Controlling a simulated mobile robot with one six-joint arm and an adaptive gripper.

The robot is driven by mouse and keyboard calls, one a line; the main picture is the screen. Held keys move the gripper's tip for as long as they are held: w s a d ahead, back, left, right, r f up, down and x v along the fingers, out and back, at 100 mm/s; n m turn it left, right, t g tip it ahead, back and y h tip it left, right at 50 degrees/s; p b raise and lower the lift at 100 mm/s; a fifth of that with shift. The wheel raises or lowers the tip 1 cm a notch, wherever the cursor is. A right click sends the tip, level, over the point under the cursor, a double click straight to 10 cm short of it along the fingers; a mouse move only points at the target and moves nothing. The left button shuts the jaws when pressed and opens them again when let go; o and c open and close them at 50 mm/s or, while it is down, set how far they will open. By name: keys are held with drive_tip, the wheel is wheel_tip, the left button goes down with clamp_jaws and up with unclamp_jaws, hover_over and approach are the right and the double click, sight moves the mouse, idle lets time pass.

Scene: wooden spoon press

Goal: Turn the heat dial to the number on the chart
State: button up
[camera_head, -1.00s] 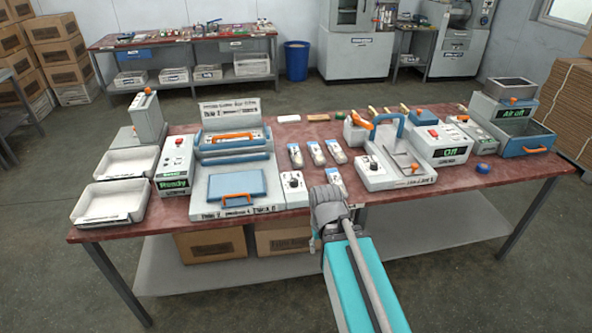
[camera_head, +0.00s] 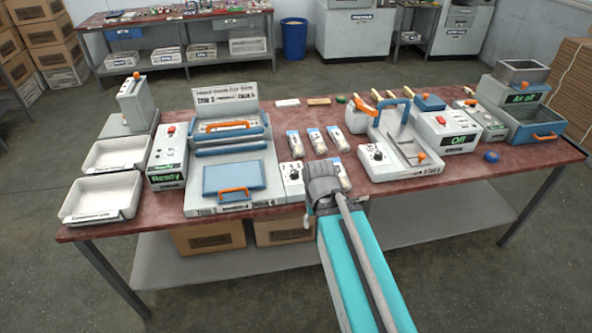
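A white dial box (camera_head: 292,184) stands at the table's front edge, right of the press. My arm's end covers its right part, so the dial setting cannot be read. A white chart board (camera_head: 224,92) stands upright behind the press (camera_head: 190,207); its small print is too blurred to read surely. A second black dial (camera_head: 374,153) sits on the white fixture at right; which dial is for heat is not clear. My arm's grey end joint shows at the table's front edge, just right of the dial box. My gripper is hidden beyond it.
Several small packets (camera_head: 314,140) lie behind the dial box. A box reading "Ready" (camera_head: 166,160) and white trays (camera_head: 100,197) stand at left. A box reading "Off" (camera_head: 447,132) and a blue bin (camera_head: 530,128) stand at right.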

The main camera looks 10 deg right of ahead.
drive_tip(key=shift+o, duration=0.3)
drive_tip(key=shift+o, duration=1.2)
drive_tip(key=shift+w+r+n, duration=0.15)
drive_tip(key=shift+w+n, duration=0.15)
drive_tip(key=shift+w, duration=0.15)
wheel_tip(320, 180, up, 7)
drive_tip(key=n+p, duration=0.8)
drive_tip(key=n, duration=1.4)
hover_over(294, 171)
drive_tip(key=shift+s+r, duration=0.1)
drive_tip(key=shift+r, duration=0.05)
wheel_tip(294, 171, down, 14)
drive_tip(key=b, duration=1.4)
drive_tip(key=shift+r, duration=0.1)
